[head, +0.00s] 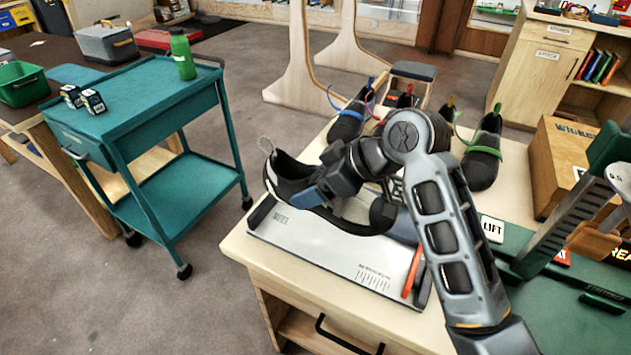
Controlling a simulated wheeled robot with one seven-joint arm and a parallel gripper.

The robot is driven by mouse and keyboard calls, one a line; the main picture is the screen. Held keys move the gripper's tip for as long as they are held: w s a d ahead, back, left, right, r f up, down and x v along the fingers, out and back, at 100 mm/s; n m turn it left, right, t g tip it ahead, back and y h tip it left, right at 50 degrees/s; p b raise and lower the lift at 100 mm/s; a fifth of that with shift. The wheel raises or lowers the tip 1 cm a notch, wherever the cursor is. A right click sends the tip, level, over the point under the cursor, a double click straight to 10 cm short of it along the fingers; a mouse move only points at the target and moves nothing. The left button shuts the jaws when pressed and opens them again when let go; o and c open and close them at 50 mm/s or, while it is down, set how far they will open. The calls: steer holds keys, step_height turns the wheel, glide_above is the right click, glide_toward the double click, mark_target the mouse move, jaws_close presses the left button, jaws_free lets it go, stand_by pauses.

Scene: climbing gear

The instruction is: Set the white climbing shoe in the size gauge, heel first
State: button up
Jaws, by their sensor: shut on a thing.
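The climbing shoe (284,170), dark with white and grey parts, is in my gripper (322,188) in the head view. Its heel, with a pale pull loop, points left and its toe points right. My gripper is shut on its middle and hides part of it. The size gauge (335,258) is a pale plate with a dark frame, lying on the wooden bench under the shoe. Its marked heel end is at the left, its printed scale and an orange slider (413,271) at the right. I cannot tell whether the sole touches the plate.
Other dark shoes with coloured trim (484,152) stand at the bench's back. A green device (570,225) with a tall toothed post, a LIFT label (492,229) and a cardboard box (566,160) are at the right. A teal cart (150,100) stands left across open floor.

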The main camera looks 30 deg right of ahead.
step_height(320, 180, down, 4)
steer(key=b, duration=0.3)
steer(key=shift+f, duration=0.15)
steer(key=shift+f+b, duration=1.3)
steer(key=shift+f, duration=0.7)
steer(key=shift+f, duration=0.3)
steer(key=o, duration=1.2)
steer(key=shift+a, duration=0.1)
steer(key=shift+p+v, duration=0.3)
steer(key=shift+v, duration=3.65)
steer(key=shift+s, duration=0.1)
